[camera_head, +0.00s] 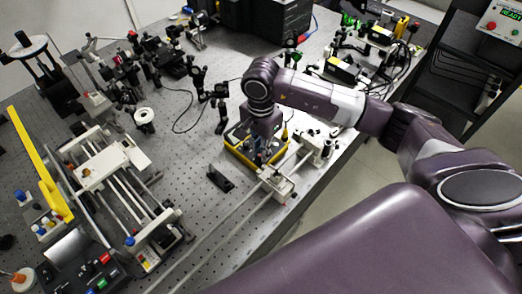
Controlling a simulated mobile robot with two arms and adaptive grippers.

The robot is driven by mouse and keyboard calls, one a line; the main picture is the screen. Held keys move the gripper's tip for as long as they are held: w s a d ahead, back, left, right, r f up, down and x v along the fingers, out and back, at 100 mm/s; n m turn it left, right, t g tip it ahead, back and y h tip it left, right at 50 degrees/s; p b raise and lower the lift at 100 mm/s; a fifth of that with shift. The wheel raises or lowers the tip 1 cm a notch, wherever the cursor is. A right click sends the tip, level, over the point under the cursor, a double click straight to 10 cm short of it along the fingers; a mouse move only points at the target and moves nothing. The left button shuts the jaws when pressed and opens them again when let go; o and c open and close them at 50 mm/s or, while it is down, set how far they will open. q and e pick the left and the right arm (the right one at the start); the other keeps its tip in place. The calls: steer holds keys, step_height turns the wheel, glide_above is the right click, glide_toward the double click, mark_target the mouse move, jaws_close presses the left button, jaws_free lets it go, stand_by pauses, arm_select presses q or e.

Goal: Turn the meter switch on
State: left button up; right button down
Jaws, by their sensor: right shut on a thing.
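The meter (242,151), a dark box with a yellow rim, lies on the perforated bench near its right edge. My right arm reaches in from the right, and my right gripper (266,152) points down over the meter's face. The gripper is shut at the meter, where the switch appears to be. The switch itself is hidden by the gripper, so its position cannot be told. My left gripper is not in view.
A white rail assembly (276,184) stands close to the meter at its lower right. A small black block (220,178) lies to the lower left. Optical mounts (198,82) stand behind. A yellow-handled device (40,165) is far left. The middle of the bench (180,160) is fairly clear.

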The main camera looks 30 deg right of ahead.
steer(key=m+b, duration=0.3)
steer(key=shift+f+b, duration=0.15)
steer(key=shift+b, duration=0.15)
steer(key=m+b, duration=0.4)
steer(key=m, duration=0.1)
steer(key=shift+m, duration=0.4)
steer(key=m+b, duration=0.2)
steer(key=m, duration=0.1)
steer(key=shift+r+m+b, duration=0.2)
steer(key=shift+m+b, duration=0.2)
steer(key=shift+m, duration=0.8)
steer(key=c, duration=1.9)
jaws_free()
